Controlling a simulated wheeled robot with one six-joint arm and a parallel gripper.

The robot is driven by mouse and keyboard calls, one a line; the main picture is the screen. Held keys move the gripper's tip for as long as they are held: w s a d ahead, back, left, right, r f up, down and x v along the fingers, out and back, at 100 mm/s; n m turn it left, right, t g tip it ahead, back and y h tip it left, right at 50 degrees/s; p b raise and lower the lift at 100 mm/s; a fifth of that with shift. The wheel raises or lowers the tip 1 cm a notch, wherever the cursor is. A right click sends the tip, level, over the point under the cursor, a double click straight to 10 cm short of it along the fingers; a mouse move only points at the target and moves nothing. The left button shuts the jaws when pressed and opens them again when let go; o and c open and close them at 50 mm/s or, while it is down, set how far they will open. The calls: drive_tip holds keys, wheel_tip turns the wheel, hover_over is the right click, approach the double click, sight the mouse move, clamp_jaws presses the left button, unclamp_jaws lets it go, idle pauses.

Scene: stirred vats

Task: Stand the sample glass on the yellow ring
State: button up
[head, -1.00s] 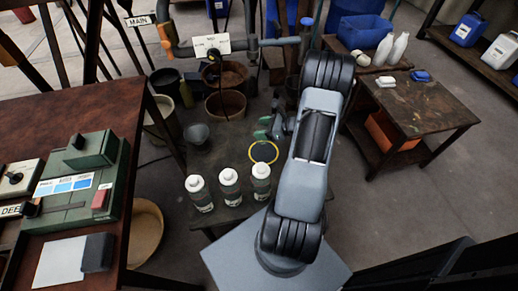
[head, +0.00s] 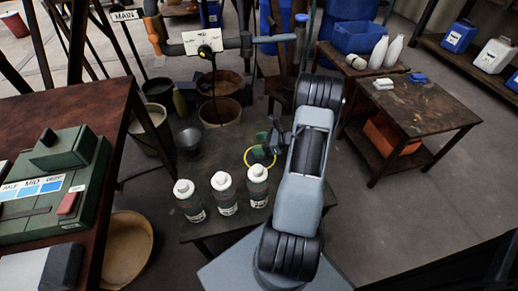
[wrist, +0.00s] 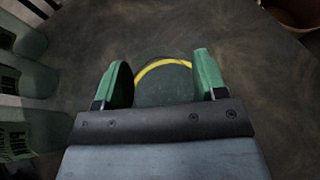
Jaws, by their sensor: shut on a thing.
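The yellow ring (head: 246,158) lies flat on the dark low table, beyond the white-capped bottles. My gripper (head: 262,151) is over it and hides part of it in the head view. In the wrist view the green finger pads of my gripper (wrist: 162,76) stand apart, with the faint, see-through sample glass (wrist: 165,92) between them. The yellow ring (wrist: 160,63) shows as an arc at the far side of the glass. The glass is hard to make out in the head view. I cannot tell whether its base touches the table.
Several bottles stand near: three white-capped ones (head: 224,193) on the low table left of my arm, with greenish bottles (wrist: 25,125) at the wrist view's left edge. A grey funnel-like cup (head: 190,140) and brown pots (head: 220,110) are behind. A side table (head: 425,108) is at right.

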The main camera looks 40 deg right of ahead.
drive_tip(key=shift+f, duration=1.1)
drive_tip(key=shift+f+b, duration=0.1)
drive_tip(key=shift+b, duration=0.2)
drive_tip(key=o, duration=1.1)
drive_tip(key=shift+f, duration=0.1)
